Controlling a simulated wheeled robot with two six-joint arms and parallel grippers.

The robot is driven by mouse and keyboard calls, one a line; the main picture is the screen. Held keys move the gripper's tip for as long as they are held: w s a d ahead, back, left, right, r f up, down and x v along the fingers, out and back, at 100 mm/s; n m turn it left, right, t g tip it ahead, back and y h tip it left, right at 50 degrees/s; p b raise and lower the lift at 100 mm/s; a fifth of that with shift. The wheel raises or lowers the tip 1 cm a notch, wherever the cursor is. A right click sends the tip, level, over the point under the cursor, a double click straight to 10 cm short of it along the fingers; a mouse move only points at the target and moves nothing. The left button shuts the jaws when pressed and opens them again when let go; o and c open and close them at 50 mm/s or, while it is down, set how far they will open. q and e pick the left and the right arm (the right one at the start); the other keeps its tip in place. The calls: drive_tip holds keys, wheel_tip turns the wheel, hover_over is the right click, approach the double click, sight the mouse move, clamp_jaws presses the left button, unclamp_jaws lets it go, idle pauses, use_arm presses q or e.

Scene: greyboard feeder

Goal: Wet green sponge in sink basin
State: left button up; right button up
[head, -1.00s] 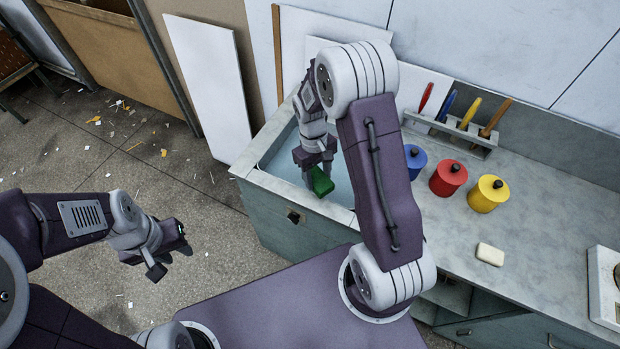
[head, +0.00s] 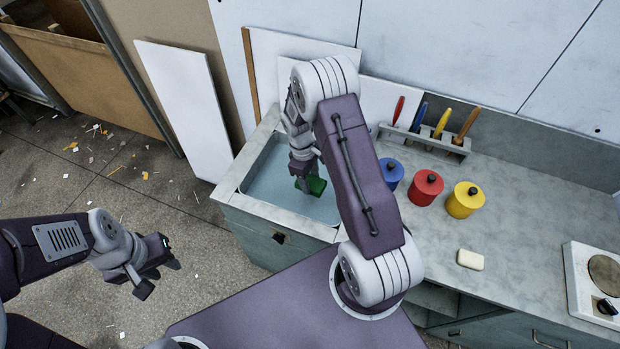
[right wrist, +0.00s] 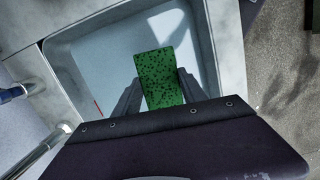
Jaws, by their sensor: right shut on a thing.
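The green sponge (head: 317,186) is held in my right gripper (head: 307,183) over the sink basin (head: 232,196). In the right wrist view the speckled green sponge (right wrist: 160,78) sits between the two dark fingers, with the basin (right wrist: 205,38) around it. The basin's inside is pale blue; I cannot tell whether the sponge touches the surface below it. My right arm hides part of the basin's right side in the head view. My left gripper (head: 160,276) is open and empty over the floor, left of the sink cabinet.
Blue (head: 391,174), red (head: 426,188) and yellow (head: 464,200) canisters stand on the counter right of the sink. A rack (head: 425,139) of colored-handled tools is behind them. A white block (head: 470,259) and a hotplate (head: 590,285) are further right. Free counter lies between them.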

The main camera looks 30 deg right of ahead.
wheel_tip(320, 180, down, 10)
drive_tip(key=b, duration=0.6)
idle(1.1)
wheel_tip(320, 180, up, 11)
drive_tip(key=p, duration=0.9)
drive_tip(key=shift+f, duration=0.1)
idle(1.0)
wheel_tip(320, 180, up, 4)
drive_tip(key=p, duration=0.4)
